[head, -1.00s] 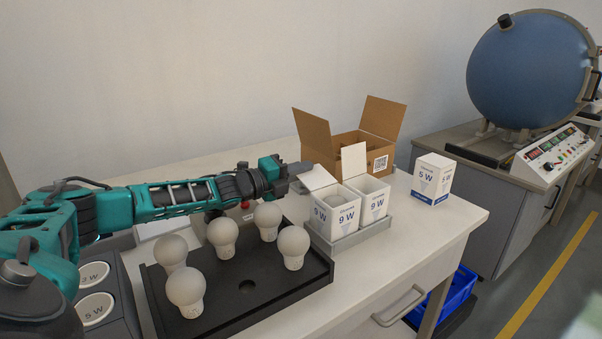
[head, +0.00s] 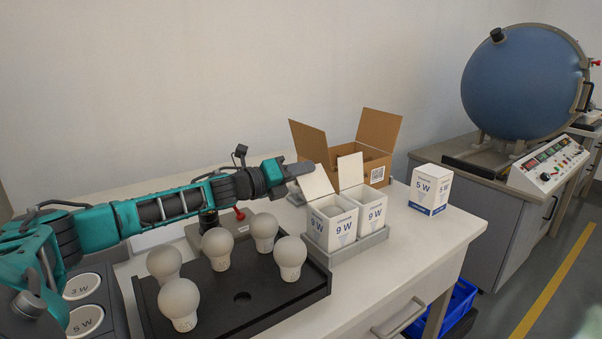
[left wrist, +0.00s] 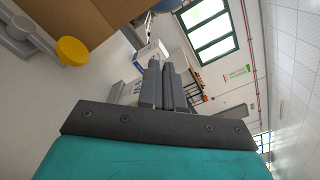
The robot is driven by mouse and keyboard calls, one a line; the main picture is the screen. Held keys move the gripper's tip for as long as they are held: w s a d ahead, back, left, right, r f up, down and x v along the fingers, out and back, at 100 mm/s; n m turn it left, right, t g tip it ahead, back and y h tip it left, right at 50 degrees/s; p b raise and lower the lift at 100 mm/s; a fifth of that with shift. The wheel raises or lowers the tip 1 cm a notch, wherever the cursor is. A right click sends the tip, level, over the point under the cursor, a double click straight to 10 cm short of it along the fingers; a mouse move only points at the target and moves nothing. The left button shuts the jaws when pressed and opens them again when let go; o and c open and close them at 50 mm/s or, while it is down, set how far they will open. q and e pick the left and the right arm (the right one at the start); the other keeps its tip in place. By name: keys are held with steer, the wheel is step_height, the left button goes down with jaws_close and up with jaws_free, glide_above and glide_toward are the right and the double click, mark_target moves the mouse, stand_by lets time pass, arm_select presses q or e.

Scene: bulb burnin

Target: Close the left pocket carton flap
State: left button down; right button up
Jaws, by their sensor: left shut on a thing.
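The left pocket carton (head: 332,225) is a white box marked 9 W in a grey tray (head: 360,248). Its white flap (head: 316,184) stands up and leans back to the left, so the carton top is open. My left gripper (head: 304,169) is at the flap's upper left edge, its fingers shut with the flap at their tips. The wrist view shows the fingers (left wrist: 167,85) close together; the grip on the flap is hard to make out there. My right gripper is not in view.
A second 9 W carton (head: 371,215) stands beside it, its flap (head: 350,171) up. An open cardboard box (head: 376,170) is behind and a closed 5 W carton (head: 430,188) to the right. A black tray (head: 242,315) with several bulbs lies in front of my arm.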

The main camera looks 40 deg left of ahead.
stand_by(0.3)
arm_select(q)
steer(key=c, duration=1.3)
jaws_free()
steer(key=shift+c, duration=0.2)
steer(key=shift+f+b+v, duration=0.2)
steer(key=shift+b+v, duration=0.2)
steer(key=shift+v, duration=0.45)
steer(key=p+v, duration=0.4)
steer(key=v, duration=0.7)
steer(key=shift+r, duration=0.2)
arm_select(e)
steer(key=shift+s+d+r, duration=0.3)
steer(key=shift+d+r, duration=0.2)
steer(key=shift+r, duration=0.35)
